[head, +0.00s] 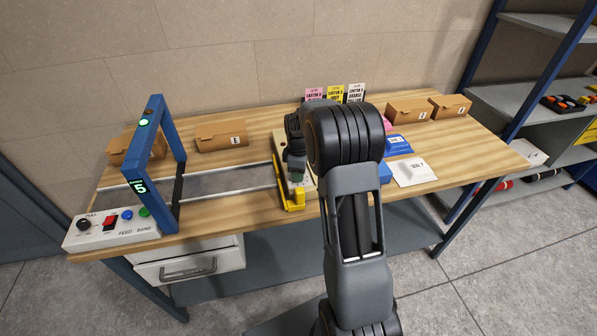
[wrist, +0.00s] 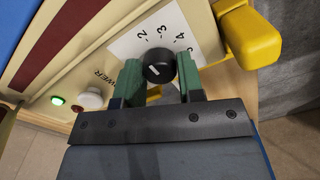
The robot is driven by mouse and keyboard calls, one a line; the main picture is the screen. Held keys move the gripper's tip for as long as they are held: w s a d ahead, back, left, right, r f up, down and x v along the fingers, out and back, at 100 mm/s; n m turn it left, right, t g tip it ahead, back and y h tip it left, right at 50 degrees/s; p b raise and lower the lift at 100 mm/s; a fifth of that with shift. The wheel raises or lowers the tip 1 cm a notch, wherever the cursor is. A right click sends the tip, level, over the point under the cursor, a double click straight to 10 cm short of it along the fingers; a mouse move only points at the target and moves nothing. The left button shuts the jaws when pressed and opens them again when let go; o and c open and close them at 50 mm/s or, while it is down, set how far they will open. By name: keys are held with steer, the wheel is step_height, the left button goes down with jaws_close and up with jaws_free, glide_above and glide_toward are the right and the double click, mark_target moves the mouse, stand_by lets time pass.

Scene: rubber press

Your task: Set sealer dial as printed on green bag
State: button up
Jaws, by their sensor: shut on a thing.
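The sealer (head: 283,150) is a cream machine with a yellow lever (head: 293,200), standing mid-table. Its black dial (wrist: 158,68) shows in the wrist view on a white plate with numbers around it, among them 2, 3 and 4. A short pale line marks the dial face; which number it points to is hard to tell. My gripper (wrist: 160,80) has its green fingers on either side of the dial, closed on it. In the head view my gripper (head: 295,165) is at the sealer, partly behind my arm. I see no green bag; my arm hides part of the table.
A green lamp (wrist: 57,100) and a white button (wrist: 91,101) sit beside the dial. The yellow lever (wrist: 250,40) is close to the fingers. A conveyor with a blue frame (head: 167,130) stands left.

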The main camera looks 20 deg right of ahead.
steer(key=c, duration=0.3)
steer(key=shift+m, duration=0.3)
steer(key=m+b, duration=0.1)
steer(key=m, duration=0.3)
steer(key=m+b, duration=0.1)
steer(key=m, duration=0.4)
steer(key=m+b, duration=0.1)
steer(key=m, duration=0.4)
steer(key=shift+m, duration=0.4)
steer(key=m, duration=0.5)
steer(key=shift+m, duration=0.4)
